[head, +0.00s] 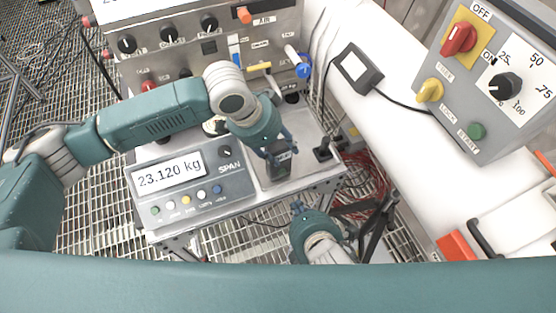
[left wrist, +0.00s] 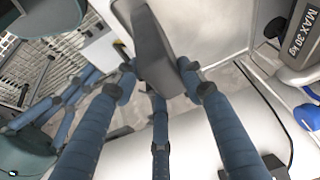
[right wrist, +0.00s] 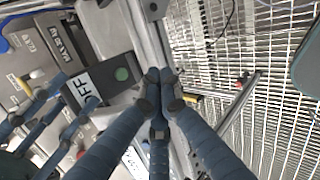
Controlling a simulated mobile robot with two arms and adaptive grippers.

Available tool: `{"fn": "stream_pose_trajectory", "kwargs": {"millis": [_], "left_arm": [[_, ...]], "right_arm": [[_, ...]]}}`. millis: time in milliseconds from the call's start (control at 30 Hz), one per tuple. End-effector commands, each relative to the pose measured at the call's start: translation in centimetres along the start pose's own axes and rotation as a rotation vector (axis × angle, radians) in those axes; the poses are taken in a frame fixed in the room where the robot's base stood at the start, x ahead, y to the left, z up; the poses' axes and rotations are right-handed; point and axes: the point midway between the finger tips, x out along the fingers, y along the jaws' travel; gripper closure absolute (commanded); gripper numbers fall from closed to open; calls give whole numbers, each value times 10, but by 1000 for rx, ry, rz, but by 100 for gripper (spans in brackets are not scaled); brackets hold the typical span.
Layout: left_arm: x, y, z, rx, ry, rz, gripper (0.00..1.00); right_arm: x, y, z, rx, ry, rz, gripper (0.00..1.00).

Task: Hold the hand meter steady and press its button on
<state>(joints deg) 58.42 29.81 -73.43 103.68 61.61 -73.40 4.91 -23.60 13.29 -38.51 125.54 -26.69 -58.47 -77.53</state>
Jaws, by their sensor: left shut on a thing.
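The hand meter (head: 279,170) is a small dark grey block in the head view, just right of the scale. My left gripper (head: 276,147) is shut on it from above and partly hides it. In the left wrist view, the meter's grey body (left wrist: 158,50) lies between the fingers. In the right wrist view, it shows a round green button (right wrist: 122,74) and a light display (right wrist: 84,92) with partly hidden letters, seemingly "FF". My right gripper (head: 298,207) is below and right of the meter, apart from it. Its fingertips (right wrist: 163,88) are drawn together with nothing between them.
The scale (head: 188,185) reading 23.120 kg stands left of the meter on a steel surface. A knob panel (head: 180,45) stands behind. A grey switch box (head: 490,80) and white pipe (head: 400,130) are at right. Open grating (head: 250,240) lies below.

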Motion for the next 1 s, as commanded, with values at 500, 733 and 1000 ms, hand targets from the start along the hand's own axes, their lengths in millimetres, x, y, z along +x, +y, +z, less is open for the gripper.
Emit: {"fn": "stream_pose_trajectory", "kwargs": {"millis": [500, 733, 1000], "left_arm": [[1, 2, 1, -1, -3, 4, 91], [1, 1, 1, -1, -3, 4, 91], [1, 1, 1, -1, -3, 3, 91]], "right_arm": [[48, 49, 0, 2, 0, 1, 100], [56, 56, 0, 3, 1, -1, 100], [56, 57, 0, 3, 1, 0, 100]]}}
